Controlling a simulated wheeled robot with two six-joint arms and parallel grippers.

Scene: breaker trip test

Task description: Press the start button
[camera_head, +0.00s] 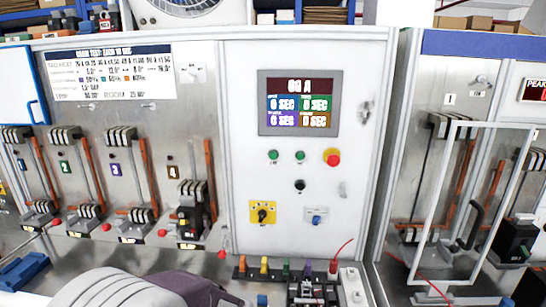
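The control panel (240,130) in the middle carries two small green buttons, a left one (273,155) and a right one (300,156). Their labels are too small to read, so I cannot tell which one is the start button. The display (298,103) above reads "00 A" with several fields at "0 SEC". A rounded white and dark purple part, apparently my arm, shows at the bottom left. Neither gripper's fingers are in view.
A yellow rotary switch (263,212) and a blue-grey switch (316,217) sit low on the panel. Coloured terminals (264,266) and a red lead (342,249) are below. Breaker stations (75,180) are at left; a clear-framed door (440,284) stands at right. The panel front is unobstructed.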

